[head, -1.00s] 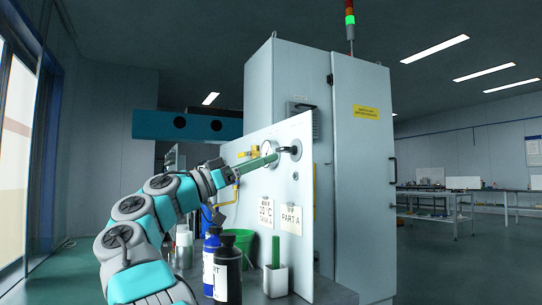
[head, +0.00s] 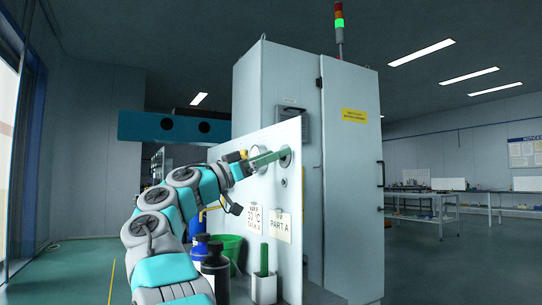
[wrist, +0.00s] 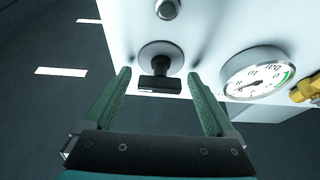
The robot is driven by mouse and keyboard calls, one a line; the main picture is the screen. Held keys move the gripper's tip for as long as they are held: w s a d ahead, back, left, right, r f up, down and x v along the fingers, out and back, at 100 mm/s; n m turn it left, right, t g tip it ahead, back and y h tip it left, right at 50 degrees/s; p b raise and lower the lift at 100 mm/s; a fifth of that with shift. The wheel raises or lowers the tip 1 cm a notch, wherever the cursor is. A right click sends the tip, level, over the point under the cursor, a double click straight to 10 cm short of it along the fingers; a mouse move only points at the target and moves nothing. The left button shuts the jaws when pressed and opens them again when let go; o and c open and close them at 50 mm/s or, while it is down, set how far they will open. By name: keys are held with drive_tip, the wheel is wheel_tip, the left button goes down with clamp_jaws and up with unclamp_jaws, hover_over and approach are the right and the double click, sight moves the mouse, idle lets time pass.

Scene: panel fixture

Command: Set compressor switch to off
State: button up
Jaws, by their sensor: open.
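The compressor switch appears to be the black handle on a round grey base (wrist: 161,83) on the white panel (wrist: 220,30). In the head view the switch base (head: 286,160) is partly hidden behind my green fingers. My gripper (wrist: 160,73) is open and empty, with one finger on each side of the handle in the wrist view. The handle lies crosswise in the gap between the fingertips. I cannot tell whether either finger touches it. No switch labels are readable.
A round gauge (wrist: 257,74) and a yellow fitting (wrist: 306,88) are beside the switch. A round metal knob (wrist: 167,9) is also close. Bottles (head: 215,270), a green bucket (head: 231,246) and a white holder (head: 264,289) stand below the panel. A grey cabinet (head: 350,190) stands behind.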

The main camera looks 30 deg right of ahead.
drive_tip(key=c, duration=1.4)
